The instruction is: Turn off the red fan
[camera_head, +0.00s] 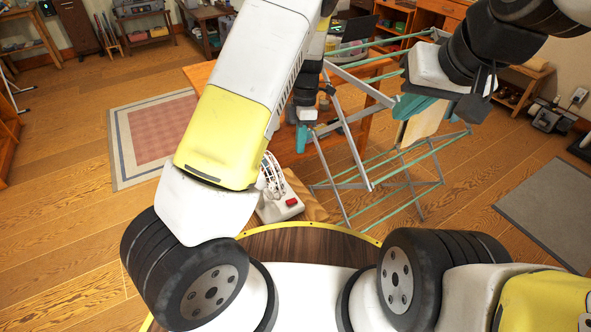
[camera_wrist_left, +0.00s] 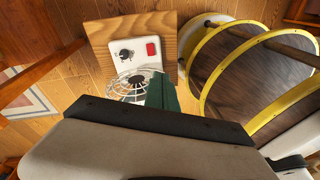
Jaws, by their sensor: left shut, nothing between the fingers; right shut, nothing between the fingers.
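The fan (camera_head: 281,205) has a white base, a pale wire cage and a red switch (camera_head: 292,202). It stands on a small wooden surface, partly hidden behind my left arm. In the left wrist view, the fan base (camera_wrist_left: 136,63) shows a dark knob (camera_wrist_left: 125,55) beside the red switch (camera_wrist_left: 152,50). My left gripper (camera_head: 302,137) is shut and empty, with teal fingers above the fan area. Its fingers (camera_wrist_left: 160,94) overlap the fan cage in the wrist view.
A folding drying rack (camera_head: 362,165) with green bars stands right of the fan. A wooden table (camera_head: 205,74) is behind it. A pink rug (camera_head: 155,135) lies left and a grey mat (camera_head: 552,208) right. Open wooden floor lies to the left.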

